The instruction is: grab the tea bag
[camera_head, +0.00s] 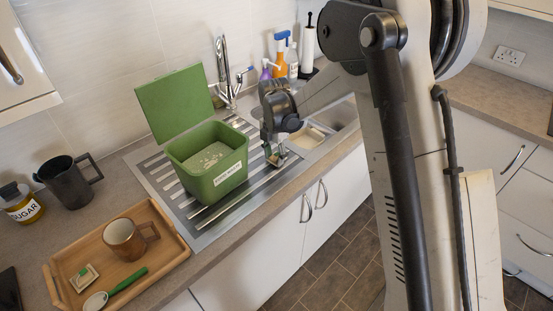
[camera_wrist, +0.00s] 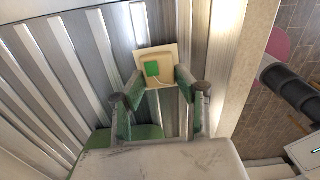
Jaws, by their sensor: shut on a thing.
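My gripper (camera_head: 275,155) is over the ribbed metal draining board, just right of the green bin. In the wrist view my gripper (camera_wrist: 160,92) has its fingers closed in on a tea bag (camera_wrist: 166,53), a flat cream square with a green tag. The fingertips meet the tea bag's near side edges, and the tag faces the camera. In the head view the held tea bag is too small to make out clearly. A similar cream square with a green patch (camera_head: 84,278) lies on the wooden tray.
The open green bin (camera_head: 208,170) stands on the draining board (camera_head: 160,168), its lid (camera_head: 175,100) raised. The tray (camera_head: 172,262) holds a brown mug (camera_head: 122,240) and a green-handled spoon (camera_head: 128,281). A tap (camera_head: 226,72) and spray bottle (camera_head: 281,55) stand behind. The counter edge drops to the floor.

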